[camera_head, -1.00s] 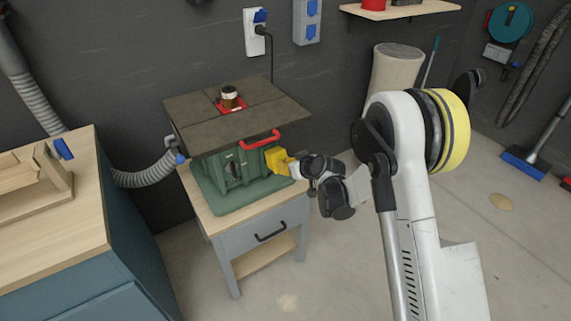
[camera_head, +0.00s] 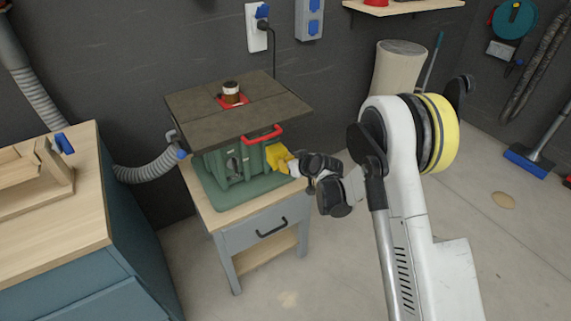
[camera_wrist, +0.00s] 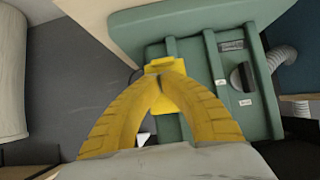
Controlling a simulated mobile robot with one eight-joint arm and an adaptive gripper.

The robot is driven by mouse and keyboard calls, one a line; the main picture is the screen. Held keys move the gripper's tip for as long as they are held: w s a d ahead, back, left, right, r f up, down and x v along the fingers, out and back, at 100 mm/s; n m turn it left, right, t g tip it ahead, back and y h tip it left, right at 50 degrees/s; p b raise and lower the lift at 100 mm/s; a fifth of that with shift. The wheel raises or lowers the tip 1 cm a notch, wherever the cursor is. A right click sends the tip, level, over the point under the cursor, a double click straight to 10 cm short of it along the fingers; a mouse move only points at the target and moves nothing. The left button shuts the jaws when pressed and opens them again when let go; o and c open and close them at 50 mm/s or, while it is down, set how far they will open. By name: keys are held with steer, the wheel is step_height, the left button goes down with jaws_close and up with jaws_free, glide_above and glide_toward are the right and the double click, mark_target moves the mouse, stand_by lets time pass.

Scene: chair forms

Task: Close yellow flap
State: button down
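A green machine with a dark flat top (camera_head: 245,110) stands on a small bench. The yellow flap (camera_head: 276,155) is on the machine's right side, below a red handle. It also shows in the wrist view (camera_wrist: 180,93) as a yellow piece against the green casing (camera_wrist: 200,60). My gripper (camera_head: 289,163) reaches in from the right at the flap. In the wrist view its two yellow fingers (camera_wrist: 158,82) curve together and their tips meet in front of the flap. They partly hide it. I cannot tell whether they pinch its edge or only touch it.
The grey bench with a drawer (camera_head: 268,232) carries the machine. A ribbed hose (camera_head: 145,172) joins it from the left, beside a wooden-topped cabinet (camera_head: 60,240). A pale cylinder (camera_head: 398,65) stands behind my arm. The floor at the front is clear.

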mark_target(283, 152)
steer(key=r+p, duration=0.2)
steer(key=r, duration=0.3)
steer(key=shift+s+d+r+p, duration=0.2)
steer(key=shift+s+d+p, duration=0.1)
steer(key=shift+s+p, duration=0.1)
steer(key=s+d+r+m+g+h+p, duration=0.1)
steer(key=s+d+r, duration=0.6)
steer(key=s+r, duration=0.2)
steer(key=s+d+r+m+h+p, duration=0.1)
steer(key=s+d+r+m+h, duration=0.1)
steer(key=s+d+r, duration=0.55)
steer(key=s+d+r+m+h, duration=0.1)
steer(key=s+d, duration=0.3)
steer(key=s, duration=0.7)
steer(key=s+d+r+m+g+h, duration=0.1)
steer(key=s+d+r, duration=0.3)
steer(key=s, duration=0.8)
steer(key=shift+s+r+m+h, duration=0.2)
steer(key=shift+m+h, duration=0.4)
steer(key=shift+m, duration=0.3)
steer(key=shift+w+d, duration=0.1)
